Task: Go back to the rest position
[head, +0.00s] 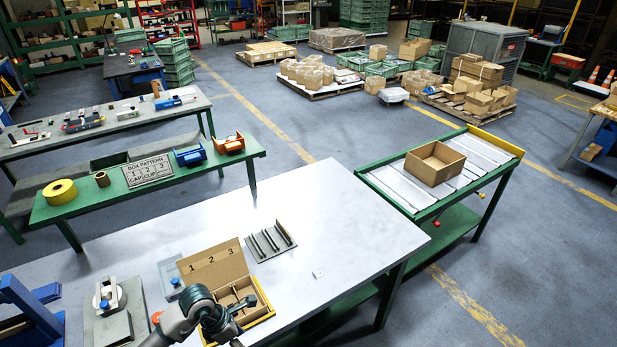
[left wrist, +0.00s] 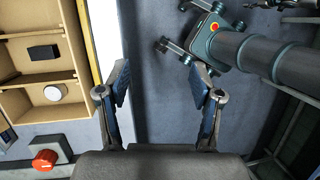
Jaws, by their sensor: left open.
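My left gripper (head: 236,318) is over the right part of an open cardboard box (head: 262,299) at the front of the grey table, partly covering it. In the left wrist view its two fingers (left wrist: 160,92) stand wide apart with nothing between them. The box shows at the left there, with a black block (left wrist: 43,52) and a round white part (left wrist: 55,92) in separate compartments. Its raised lid (head: 212,265) is marked 1 2 3. My right gripper (left wrist: 174,28) shows at the upper right of the left wrist view, fingers apart and empty; the head view does not show it.
A slotted grey rack (head: 268,241) stands behind the box. A press-like fixture (head: 110,300) and a blue fixture (head: 30,310) are at the left. The table's right side is mostly clear.

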